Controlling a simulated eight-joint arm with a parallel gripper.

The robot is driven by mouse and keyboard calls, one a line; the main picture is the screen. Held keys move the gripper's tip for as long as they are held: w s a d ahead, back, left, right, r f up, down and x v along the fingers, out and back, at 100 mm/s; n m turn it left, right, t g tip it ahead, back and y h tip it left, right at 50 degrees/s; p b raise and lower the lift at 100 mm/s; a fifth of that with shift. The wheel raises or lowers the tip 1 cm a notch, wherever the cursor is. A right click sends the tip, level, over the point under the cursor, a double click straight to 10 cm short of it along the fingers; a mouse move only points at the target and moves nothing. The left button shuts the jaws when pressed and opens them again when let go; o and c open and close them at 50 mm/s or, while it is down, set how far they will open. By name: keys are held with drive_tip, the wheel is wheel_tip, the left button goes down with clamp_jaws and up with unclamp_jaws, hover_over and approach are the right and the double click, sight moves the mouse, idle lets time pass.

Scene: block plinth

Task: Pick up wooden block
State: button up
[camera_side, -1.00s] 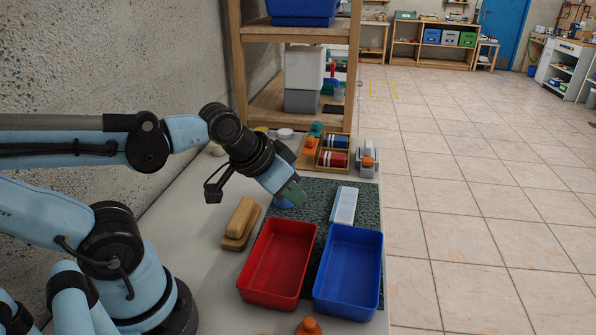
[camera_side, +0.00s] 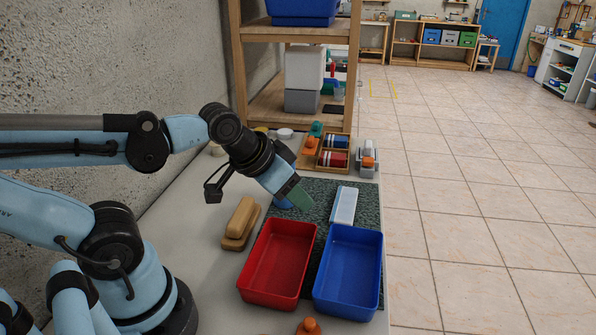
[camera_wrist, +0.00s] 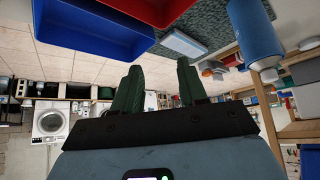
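The wooden block (camera_side: 241,214) is a tan, rounded-edge bar in the side view, left of the red tray. It rests on a second, similar wooden piece (camera_side: 234,243) that sticks out below it. The wooden block does not show in the wrist view. My gripper (camera_side: 302,200) hangs over the dark mat, above and to the right of the block in the picture and clear of it. The wrist view shows the two green fingers of my gripper (camera_wrist: 159,66) spread apart with nothing between them.
A red tray (camera_side: 248,272) and a blue tray (camera_side: 376,275) stand side by side in front. A white-and-blue block (camera_side: 344,205) lies on the speckled mat (camera_side: 320,190). A blue cylinder (camera_wrist: 258,35) is near my gripper. Compartment boxes (camera_side: 335,147) sit at the back.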

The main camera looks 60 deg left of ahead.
drive_tip(key=o, duration=0.3)
drive_tip(key=shift+o, duration=0.2)
drive_tip(key=shift+a, duration=0.1)
drive_tip(key=n+g, duration=0.7)
drive_tip(key=n, duration=0.2)
hover_over(240, 211)
drive_tip(key=shift+f, duration=6.15)
